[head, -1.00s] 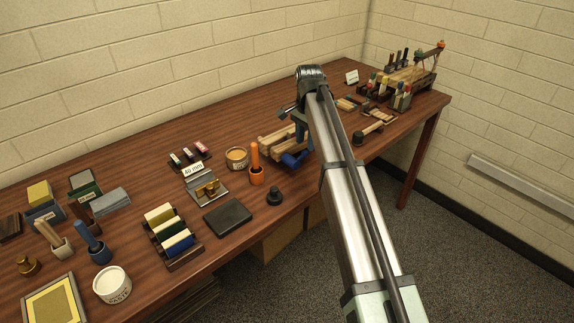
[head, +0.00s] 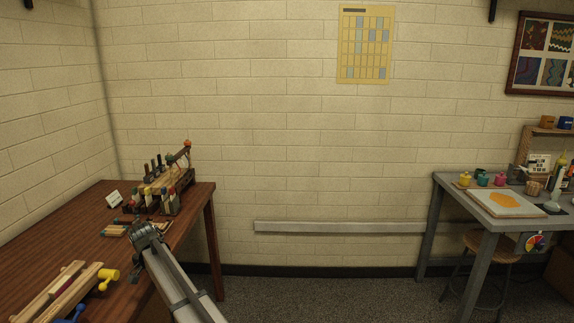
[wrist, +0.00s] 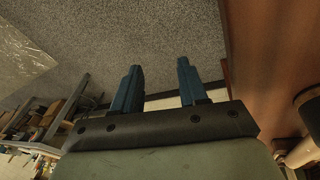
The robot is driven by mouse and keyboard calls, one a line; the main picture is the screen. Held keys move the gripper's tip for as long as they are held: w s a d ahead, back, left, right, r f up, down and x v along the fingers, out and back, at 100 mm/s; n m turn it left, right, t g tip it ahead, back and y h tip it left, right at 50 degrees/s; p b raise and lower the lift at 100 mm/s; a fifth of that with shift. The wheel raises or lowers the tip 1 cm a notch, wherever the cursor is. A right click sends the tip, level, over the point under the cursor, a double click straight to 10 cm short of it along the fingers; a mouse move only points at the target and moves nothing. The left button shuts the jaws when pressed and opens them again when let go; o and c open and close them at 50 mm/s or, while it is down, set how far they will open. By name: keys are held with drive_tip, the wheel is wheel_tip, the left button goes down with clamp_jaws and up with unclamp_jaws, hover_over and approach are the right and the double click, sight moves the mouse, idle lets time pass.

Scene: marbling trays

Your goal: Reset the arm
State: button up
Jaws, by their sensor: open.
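My arm reaches up from the bottom of the head view, and its wrist end is beside the right front edge of the brown wooden table (head: 60,250). My gripper (wrist: 158,85) shows in the wrist view with its two blue fingers apart and nothing between them. Beyond the fingers are grey speckled floor and a pale strip. In the head view the fingers are hard to make out.
The table's underside or edge (wrist: 270,50) is close on the right in the wrist view. A grey table (head: 500,215) with a stool (head: 490,245) is at right. Floor between the tables is clear.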

drive_tip(key=s+d+f+n+g, duration=0.1)
drive_tip(key=s+d+f+g, duration=0.15)
drive_tip(key=d+f, duration=1.1)
drive_tip(key=s+d+f+n+g, duration=0.1)
drive_tip(key=s+d+f, duration=0.2)
drive_tip(key=d+f, duration=1)
drive_tip(key=s+d+f+g, duration=0.1)
drive_tip(key=s+d+f, duration=0.55)
drive_tip(key=d, duration=0.25)
drive_tip(key=s+d+f+g, duration=0.1)
drive_tip(key=s+d+f, duration=0.4)
drive_tip(key=s+d, duration=0.25)
drive_tip(key=s+d+f+g, duration=0.1)
drive_tip(key=s+d, duration=0.3)
drive_tip(key=s, duration=0.5)
drive_tip(key=s+d+f+y, duration=0.1)
drive_tip(key=s+d+f, duration=0.1)
drive_tip(key=s+d, duration=0.3)
drive_tip(key=s+d+f+n+g+y, duration=0.1)
drive_tip(key=s+d, duration=0.3)
drive_tip(key=s, duration=0.8)
drive_tip(key=shift+s+d+f+g, duration=0.25)
drive_tip(key=shift+s+f+g, duration=0.15)
drive_tip(key=shift+f, duration=0.15)
drive_tip(key=shift+w, duration=0.1)
